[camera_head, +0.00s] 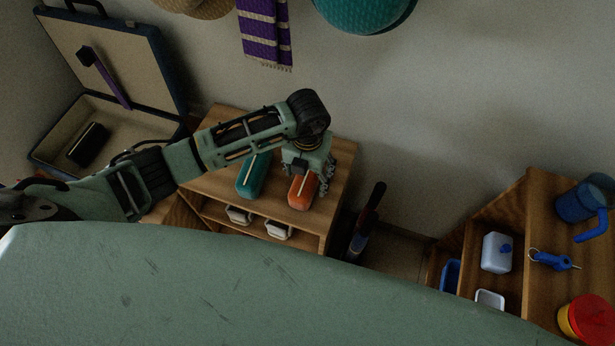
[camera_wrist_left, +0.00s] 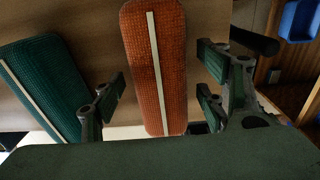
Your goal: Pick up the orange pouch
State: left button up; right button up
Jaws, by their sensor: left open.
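The orange pouch (camera_head: 302,192) lies on top of the low wooden shelf, a long rounded shape with a pale zip strip along it. In the left wrist view the orange pouch (camera_wrist_left: 155,65) stands out in the middle, between the spread fingers. My left gripper (camera_head: 312,178) is open above and around the pouch's far end in the head view; its fingers (camera_wrist_left: 160,100) show on both sides of the pouch in the wrist view. Whether they touch it I cannot tell. My right gripper is not in view.
A teal pouch (camera_head: 253,176) lies left of the orange one, close to a finger in the wrist view (camera_wrist_left: 45,85). The wooden shelf (camera_head: 342,160) has white items below. An open suitcase (camera_head: 60,110) stands left. Another shelf (camera_head: 540,205) stands right with a blue mug (camera_head: 580,205).

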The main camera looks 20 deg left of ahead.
pick_arm(q)
jog(key=c, duration=1.3)
jog(key=shift+c, duration=0.3)
jog(key=shift+r, duration=0.2)
